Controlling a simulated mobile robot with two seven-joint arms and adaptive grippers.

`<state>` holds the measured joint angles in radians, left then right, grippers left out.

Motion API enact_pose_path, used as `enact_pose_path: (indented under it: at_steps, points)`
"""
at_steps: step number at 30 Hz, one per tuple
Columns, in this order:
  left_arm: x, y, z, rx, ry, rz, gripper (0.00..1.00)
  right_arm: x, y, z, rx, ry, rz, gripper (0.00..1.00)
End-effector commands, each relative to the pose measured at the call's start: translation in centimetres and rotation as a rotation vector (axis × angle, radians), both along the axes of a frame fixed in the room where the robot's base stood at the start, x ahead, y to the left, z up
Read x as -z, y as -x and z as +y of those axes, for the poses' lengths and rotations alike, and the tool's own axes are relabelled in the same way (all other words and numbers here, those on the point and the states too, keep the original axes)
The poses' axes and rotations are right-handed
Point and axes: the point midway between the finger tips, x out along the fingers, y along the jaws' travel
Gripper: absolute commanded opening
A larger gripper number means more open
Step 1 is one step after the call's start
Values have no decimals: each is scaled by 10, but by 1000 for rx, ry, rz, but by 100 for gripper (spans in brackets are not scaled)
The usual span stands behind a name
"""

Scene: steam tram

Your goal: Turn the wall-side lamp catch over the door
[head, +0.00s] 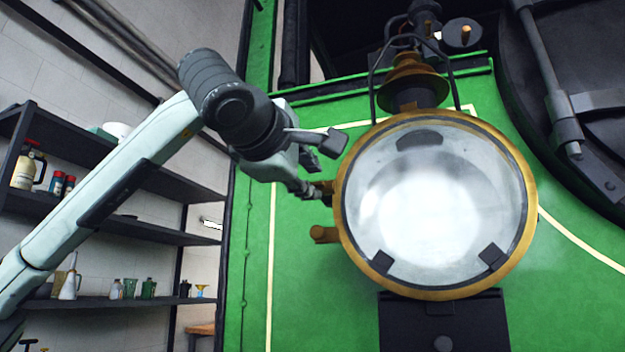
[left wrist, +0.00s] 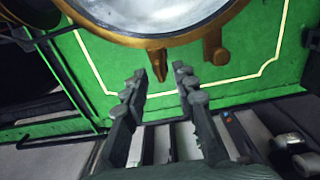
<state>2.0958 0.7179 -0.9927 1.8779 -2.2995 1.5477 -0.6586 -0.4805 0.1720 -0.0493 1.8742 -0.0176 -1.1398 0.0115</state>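The lamp (head: 435,205) is large and round, with a brass rim and a closed glass door, on the green tram front. On its wall-side edge is a small brass catch (head: 327,192), partly hidden by my left gripper (head: 313,182). The catch also shows in the left wrist view (left wrist: 158,64), pointing toward the gap between the fingertips. My left gripper (left wrist: 160,76) is open, its two fingers apart on either side of the catch's line. I cannot tell whether they touch it. A second brass piece (head: 323,234) juts from the rim below the catch. My right gripper is out of view.
Dark shelves (head: 150,237) with bottles and jars stand along the wall at the left. A black bracket (head: 443,320) is under the lamp, and a brass chimney (head: 414,80) rises above it. A dark round boiler door (head: 575,110) is at the right.

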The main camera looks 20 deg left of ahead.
Motion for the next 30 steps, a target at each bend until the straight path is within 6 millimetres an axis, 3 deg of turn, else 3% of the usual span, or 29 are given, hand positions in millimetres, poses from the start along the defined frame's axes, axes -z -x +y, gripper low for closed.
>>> enact_pose_path:
  at_steps: [9, 15, 30]
  points:
    - [-1, 69, 2, 1, -1, -5, 28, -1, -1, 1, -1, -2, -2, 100]
    - [-1, 96, 3, 0, -1, -4, 28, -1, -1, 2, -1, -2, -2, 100]
    - [0, 104, 4, 0, -1, -2, 28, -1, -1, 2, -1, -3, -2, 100]
